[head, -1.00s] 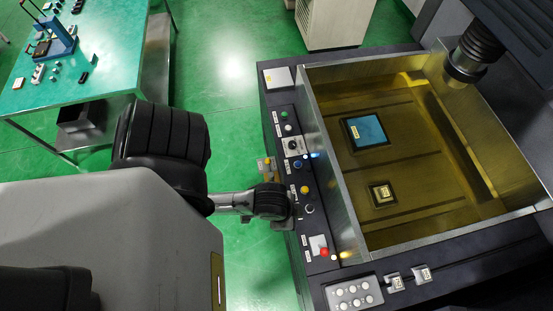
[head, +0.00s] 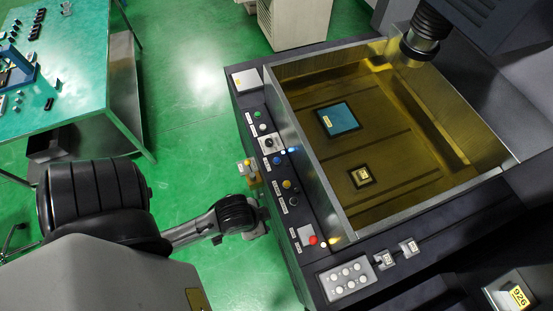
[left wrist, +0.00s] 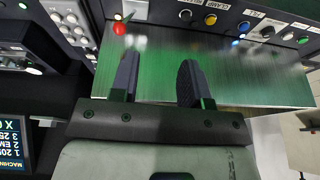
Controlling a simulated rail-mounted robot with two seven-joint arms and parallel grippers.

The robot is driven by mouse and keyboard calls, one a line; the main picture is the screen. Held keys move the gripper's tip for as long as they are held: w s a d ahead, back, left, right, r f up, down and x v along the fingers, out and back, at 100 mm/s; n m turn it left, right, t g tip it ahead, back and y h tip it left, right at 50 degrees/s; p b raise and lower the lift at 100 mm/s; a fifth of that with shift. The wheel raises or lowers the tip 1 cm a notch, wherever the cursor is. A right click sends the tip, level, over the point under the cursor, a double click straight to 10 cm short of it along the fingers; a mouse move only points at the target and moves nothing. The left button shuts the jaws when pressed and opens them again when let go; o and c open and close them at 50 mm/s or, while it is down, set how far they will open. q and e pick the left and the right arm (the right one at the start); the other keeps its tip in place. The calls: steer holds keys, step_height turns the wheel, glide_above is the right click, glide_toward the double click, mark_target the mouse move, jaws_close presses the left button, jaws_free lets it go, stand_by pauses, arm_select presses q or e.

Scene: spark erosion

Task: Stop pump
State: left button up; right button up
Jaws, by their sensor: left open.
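The control panel (head: 290,215) runs along the machine's left edge, with a column of buttons. A red button (head: 313,240) is near its front end; a dark button (head: 293,201), a yellow one (head: 286,184) and a blue one (head: 277,160) follow. I cannot read which label says pump. My left gripper (head: 255,228) is beside the panel's outer edge, its fingers mostly hidden. In the left wrist view, my open, empty left gripper (left wrist: 157,80) points towards the panel, below the red button (left wrist: 119,28) and dark button (left wrist: 186,15). My right gripper is out of view.
The tank (head: 395,140) right of the panel holds amber liquid and two blocks. A keypad (head: 348,282) is at the front corner. A small box with a yellow button (head: 247,168) sits at the panel's outer side. A green-topped table (head: 80,100) stands left; floor between is free.

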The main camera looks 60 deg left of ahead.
arm_select(q)
steer(key=shift+d, duration=0.2)
steer(key=c, duration=0.3)
steer(key=shift+s, duration=0.1)
steer(key=c, duration=0.5)
steer(key=shift+a, duration=0.15)
stand_by(0.8)
